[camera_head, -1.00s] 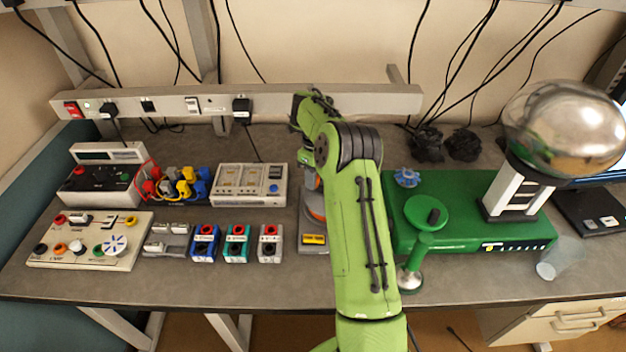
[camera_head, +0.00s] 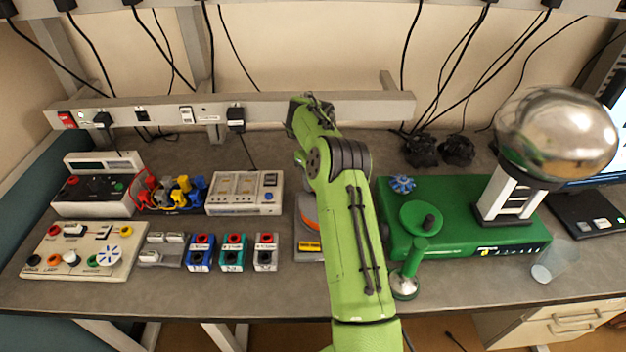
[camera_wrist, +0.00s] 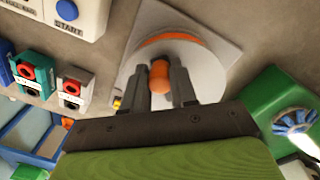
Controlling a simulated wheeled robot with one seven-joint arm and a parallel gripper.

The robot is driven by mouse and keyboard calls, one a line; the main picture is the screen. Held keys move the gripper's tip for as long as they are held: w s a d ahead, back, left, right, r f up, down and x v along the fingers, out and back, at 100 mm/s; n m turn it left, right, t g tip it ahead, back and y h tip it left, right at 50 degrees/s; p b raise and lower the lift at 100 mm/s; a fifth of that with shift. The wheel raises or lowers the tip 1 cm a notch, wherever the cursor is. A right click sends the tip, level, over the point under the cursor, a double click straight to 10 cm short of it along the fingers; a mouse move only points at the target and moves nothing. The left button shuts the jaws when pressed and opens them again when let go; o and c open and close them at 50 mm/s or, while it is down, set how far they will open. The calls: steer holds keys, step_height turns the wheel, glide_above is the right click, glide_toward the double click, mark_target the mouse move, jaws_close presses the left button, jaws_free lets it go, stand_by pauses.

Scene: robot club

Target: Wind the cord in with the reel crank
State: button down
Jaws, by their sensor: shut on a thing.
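The cord reel shows in the wrist view as a pale round disc (camera_wrist: 193,45) with an orange band, on a light square base. Its orange crank knob (camera_wrist: 160,76) sits between the fingertips of my gripper (camera_wrist: 165,88), which is shut on it. In the head view my green arm covers most of the reel. Only an orange part and the base edge (camera_head: 309,255) show left of the arm there. The gripper itself is hidden in the head view, and I cannot make out the cord.
A green machine (camera_head: 470,215) with a metal dome (camera_head: 556,135) stands right of my arm. Small socket blocks (camera_head: 233,252) and a white instrument box (camera_head: 245,193) stand to the left. A clear cup (camera_head: 548,268) is near the front right edge. A power rail (camera_head: 280,110) runs behind.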

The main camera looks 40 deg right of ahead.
steer(key=c, duration=0.9)
jaws_free()
steer(key=r+p, duration=0.2)
steer(key=r, duration=0.3)
steer(key=r+p, duration=0.2)
steer(key=r, duration=0.3)
steer(key=r+p, duration=0.2)
steer(key=r, duration=0.4)
steer(key=shift+d+p, duration=0.35)
steer(key=shift+d, duration=0.05)
steer(key=shift+f, duration=0.1)
